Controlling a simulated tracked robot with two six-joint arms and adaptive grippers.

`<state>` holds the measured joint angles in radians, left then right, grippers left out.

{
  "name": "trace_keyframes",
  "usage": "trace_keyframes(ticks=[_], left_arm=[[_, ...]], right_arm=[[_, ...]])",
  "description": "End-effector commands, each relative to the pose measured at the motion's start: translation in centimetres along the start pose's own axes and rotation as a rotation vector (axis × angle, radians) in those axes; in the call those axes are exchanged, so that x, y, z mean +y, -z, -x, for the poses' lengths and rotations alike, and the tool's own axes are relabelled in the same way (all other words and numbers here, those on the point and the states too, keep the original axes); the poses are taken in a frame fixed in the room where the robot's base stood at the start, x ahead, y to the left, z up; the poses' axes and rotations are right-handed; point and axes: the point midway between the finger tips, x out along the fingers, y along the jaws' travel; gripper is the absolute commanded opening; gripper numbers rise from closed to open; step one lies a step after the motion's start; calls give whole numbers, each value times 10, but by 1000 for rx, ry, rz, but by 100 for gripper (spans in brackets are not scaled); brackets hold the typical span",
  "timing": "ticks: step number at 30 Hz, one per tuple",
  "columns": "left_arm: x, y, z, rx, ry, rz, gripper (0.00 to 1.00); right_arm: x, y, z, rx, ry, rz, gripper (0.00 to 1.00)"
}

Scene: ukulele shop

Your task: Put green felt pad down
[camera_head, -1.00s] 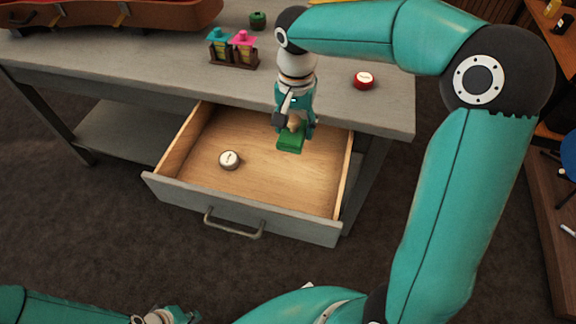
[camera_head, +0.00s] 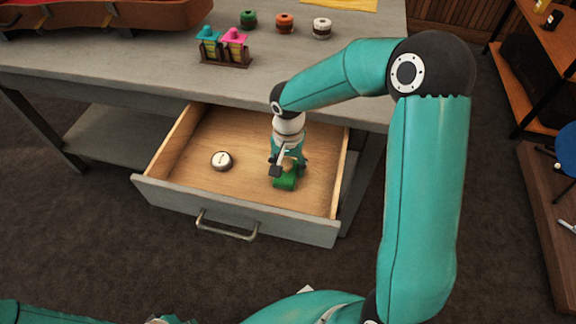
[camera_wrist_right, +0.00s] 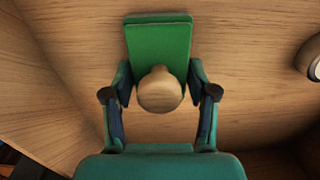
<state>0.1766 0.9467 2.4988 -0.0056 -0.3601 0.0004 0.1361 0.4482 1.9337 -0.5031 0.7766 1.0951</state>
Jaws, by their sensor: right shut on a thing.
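The green felt pad (camera_head: 286,183) is a small green block with a round wooden knob. It is low inside the open drawer (camera_head: 240,208), toward the right side; I cannot tell whether it touches the drawer floor. My right gripper (camera_head: 287,170) points down into the drawer and is shut on the pad. In the right wrist view the pad (camera_wrist_right: 160,50) and its knob show between the fingers (camera_wrist_right: 160,98). My left gripper (camera_head: 170,321) barely shows at the bottom edge of the head view, and its fingers are cut off.
A round white-topped tin (camera_head: 221,161) lies in the drawer, left of the pad; bare drawer floor lies between. On the bench top (camera_head: 150,68) stand a small rack with teal and pink items (camera_head: 226,52) and green, orange and white spools (camera_head: 285,23).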

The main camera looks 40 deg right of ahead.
Motion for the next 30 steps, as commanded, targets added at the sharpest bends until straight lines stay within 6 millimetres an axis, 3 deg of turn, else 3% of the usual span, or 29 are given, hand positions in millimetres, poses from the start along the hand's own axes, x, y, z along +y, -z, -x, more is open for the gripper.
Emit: trace_keyframes(ticks=[9, 10, 14, 25, 30], left_arm=[[-1, 0, -3, 0, 0, 0, 0], [-1, 0, -2, 0, 0, 0, 0], [-1, 0, -2, 0, 0, 0, 0], [0, 0, 0, 0, 0, 0, 0], [1, 0, 3, 0, 0, 0, 0]], right_arm=[[0, 0, -3, 1, 1, 0, 21], [0, 0, -2, 1, 1, 0, 61], [0, 0, -1, 0, 0, 0, 82], [0, 0, 1, 0, 0, 0, 83], [-1, 1, 16, 3, 2, -1, 83]])
